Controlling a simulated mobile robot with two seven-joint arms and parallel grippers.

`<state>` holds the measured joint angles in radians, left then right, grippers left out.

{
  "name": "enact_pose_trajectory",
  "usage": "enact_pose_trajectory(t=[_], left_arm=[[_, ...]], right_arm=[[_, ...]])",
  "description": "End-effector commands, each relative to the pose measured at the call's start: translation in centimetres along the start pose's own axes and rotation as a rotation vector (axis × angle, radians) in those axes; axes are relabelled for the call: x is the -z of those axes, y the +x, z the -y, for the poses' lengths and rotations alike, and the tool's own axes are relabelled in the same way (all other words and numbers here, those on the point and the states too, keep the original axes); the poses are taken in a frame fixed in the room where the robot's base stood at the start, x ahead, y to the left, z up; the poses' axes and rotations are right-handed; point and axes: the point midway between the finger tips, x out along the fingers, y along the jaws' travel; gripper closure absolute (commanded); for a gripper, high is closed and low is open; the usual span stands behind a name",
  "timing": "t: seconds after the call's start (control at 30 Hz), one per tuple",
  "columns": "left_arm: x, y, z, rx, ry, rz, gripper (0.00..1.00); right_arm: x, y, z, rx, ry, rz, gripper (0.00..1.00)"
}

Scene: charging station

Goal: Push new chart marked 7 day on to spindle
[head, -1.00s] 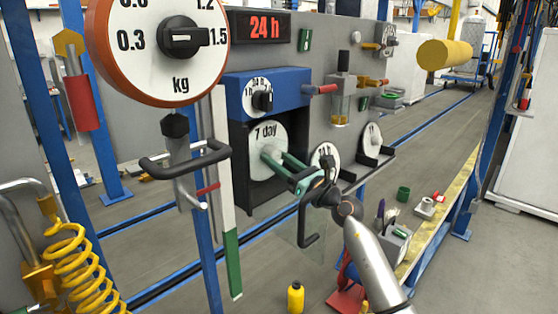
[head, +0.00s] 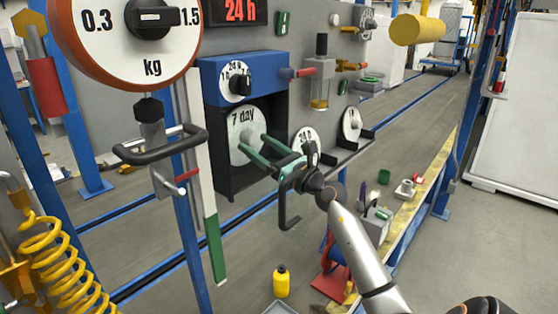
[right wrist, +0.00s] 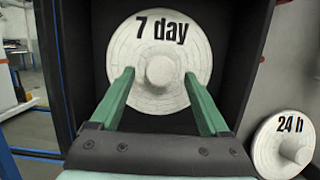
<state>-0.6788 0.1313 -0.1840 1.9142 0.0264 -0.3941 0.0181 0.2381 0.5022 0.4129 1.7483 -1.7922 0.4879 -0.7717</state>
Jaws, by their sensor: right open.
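The round white chart marked 7 day (head: 241,137) is upright inside the black open box of the recorder (head: 220,185) under the blue housing. In the right wrist view the chart (right wrist: 180,82) faces me, with a pale round hub (right wrist: 163,71) at its middle. My right gripper (head: 250,147) is open in front of the chart. Its two green fingers (right wrist: 162,92) stand on either side of the hub, with tips near or against the chart face. I cannot tell whether they touch it. The spindle behind the chart is hidden. My left gripper is not in view.
A chart marked 24 h (right wrist: 283,141) stands right of the box, and another white disc (head: 351,123) is farther along the shelf. A blue housing (head: 262,78) with a dial is above the box. A black handle (head: 160,149) projects at left.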

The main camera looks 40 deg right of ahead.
Motion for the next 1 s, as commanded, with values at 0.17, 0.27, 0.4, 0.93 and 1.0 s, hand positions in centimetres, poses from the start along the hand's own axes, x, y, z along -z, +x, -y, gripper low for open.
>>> enact_pose_trajectory(t=[0.17,0.27,0.4,0.93,1.0], left_arm=[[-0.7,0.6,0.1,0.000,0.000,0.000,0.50],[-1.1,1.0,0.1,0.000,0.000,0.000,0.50],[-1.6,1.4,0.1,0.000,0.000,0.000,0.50],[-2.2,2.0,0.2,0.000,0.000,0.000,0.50],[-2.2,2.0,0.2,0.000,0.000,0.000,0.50]], right_arm=[[0.4,-3.2,0.0,-0.001,-0.001,-0.004,0.21],[0.4,-5.2,-0.1,-0.001,-0.001,-0.003,0.21],[0.4,-7.7,-0.1,-0.001,0.000,-0.003,0.21],[-0.1,-11.2,-0.1,-0.001,-0.001,0.000,0.21],[-0.1,-11.2,-0.1,-0.001,-0.001,0.000,0.21]])
